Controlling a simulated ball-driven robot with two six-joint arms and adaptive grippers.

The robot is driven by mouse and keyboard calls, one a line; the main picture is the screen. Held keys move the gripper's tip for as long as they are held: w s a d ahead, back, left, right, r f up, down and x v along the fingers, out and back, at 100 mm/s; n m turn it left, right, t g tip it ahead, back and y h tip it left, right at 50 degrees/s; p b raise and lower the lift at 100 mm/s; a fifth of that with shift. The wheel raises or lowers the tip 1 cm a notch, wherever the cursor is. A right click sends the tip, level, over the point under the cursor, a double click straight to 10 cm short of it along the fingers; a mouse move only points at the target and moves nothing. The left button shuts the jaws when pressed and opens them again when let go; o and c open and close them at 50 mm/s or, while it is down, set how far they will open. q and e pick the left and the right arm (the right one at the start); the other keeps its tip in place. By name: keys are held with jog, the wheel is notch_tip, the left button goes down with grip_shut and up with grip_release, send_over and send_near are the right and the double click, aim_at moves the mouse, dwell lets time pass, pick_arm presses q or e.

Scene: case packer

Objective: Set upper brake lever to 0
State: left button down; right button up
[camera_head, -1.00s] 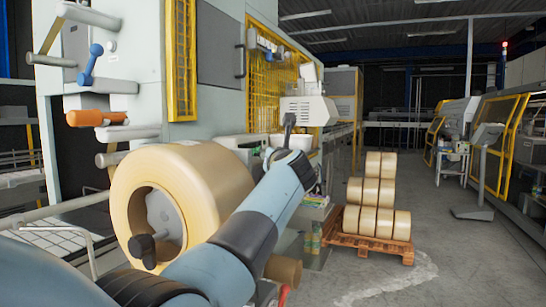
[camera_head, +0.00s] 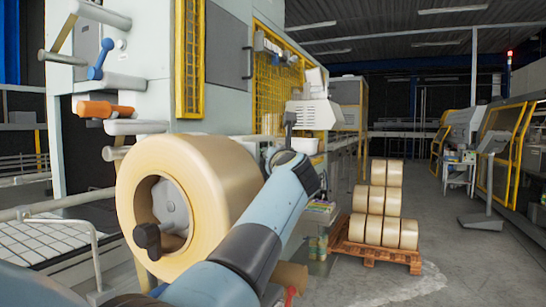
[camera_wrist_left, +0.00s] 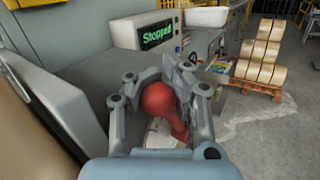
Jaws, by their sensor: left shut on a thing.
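In the left wrist view, my left gripper (camera_wrist_left: 160,100) is closed around a red ball knob (camera_wrist_left: 158,98), with fingers on both sides of it. A red stem (camera_wrist_left: 178,128) runs from the knob down to the right. In the head view, my left arm reaches in from below and its fingers are not clearly visible. A small red piece (camera_head: 291,292) shows low beside the arm; I cannot tell whether it is the held part. My right gripper is out of view.
A large tan tape roll (camera_head: 225,180) stands close left of my arm. A display reading "Stopped" (camera_wrist_left: 158,36) lies beyond the gripper. A wooden pallet (camera_head: 345,249) with stacked rolls stands ahead right. Floor is open at right.

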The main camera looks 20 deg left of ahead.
pick_arm(q)
jog(key=c, duration=1)
grip_release()
jog(key=shift+w+d, duration=0.15)
jog(key=shift+d, duration=0.5)
jog(key=shift+r, duration=0.1)
jog(key=shift+a, duration=0.15)
jog(key=shift+r, duration=0.45)
notch_tip(320, 180, up, 9)
jog(key=shift+r, duration=0.1)
